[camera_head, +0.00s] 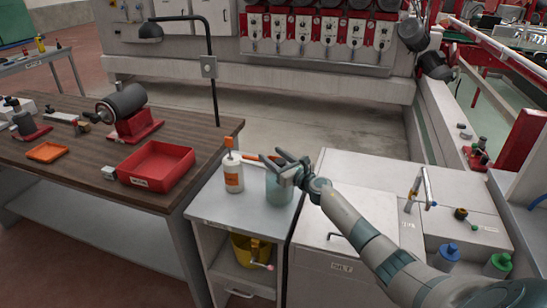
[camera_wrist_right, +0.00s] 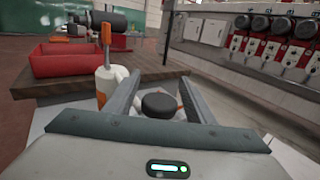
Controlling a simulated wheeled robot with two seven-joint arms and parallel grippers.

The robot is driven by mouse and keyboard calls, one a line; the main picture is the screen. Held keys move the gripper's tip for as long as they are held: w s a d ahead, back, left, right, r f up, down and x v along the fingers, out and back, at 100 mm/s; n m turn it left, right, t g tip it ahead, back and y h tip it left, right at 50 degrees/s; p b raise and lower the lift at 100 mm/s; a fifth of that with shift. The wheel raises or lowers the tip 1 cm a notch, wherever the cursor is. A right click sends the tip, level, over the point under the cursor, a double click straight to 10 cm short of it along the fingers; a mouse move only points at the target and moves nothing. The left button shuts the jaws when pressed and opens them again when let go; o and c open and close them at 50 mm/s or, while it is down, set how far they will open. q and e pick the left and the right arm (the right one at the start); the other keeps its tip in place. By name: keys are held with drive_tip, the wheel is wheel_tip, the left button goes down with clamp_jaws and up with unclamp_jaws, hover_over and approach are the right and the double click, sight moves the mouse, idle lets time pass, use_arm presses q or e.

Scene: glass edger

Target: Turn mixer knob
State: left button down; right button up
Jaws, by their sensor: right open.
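A dark round knob-like piece (camera_wrist_right: 160,105) shows between the fingers of my right gripper in the right wrist view; I cannot tell whether it is the mixer knob. My right gripper (camera_head: 279,158) is open, with its fingers above a blue-grey jar (camera_head: 279,188) on the small grey cabinet (camera_head: 238,209). The right wrist view shows its two fingers (camera_wrist_right: 161,88) apart, on either side of the dark piece. I cannot tell whether they touch it. In the head view the gripper hides the jar's top. My left gripper is not in view.
A white bottle with an orange cap (camera_head: 233,174) stands just left of the jar. A wooden bench (camera_head: 85,158) with a red bin (camera_head: 157,166) is further left. A yellow bucket (camera_head: 250,250) sits on the shelf below. A white cabinet with a tap (camera_head: 414,190) stands right.

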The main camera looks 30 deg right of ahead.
drive_tip(key=c, duration=1)
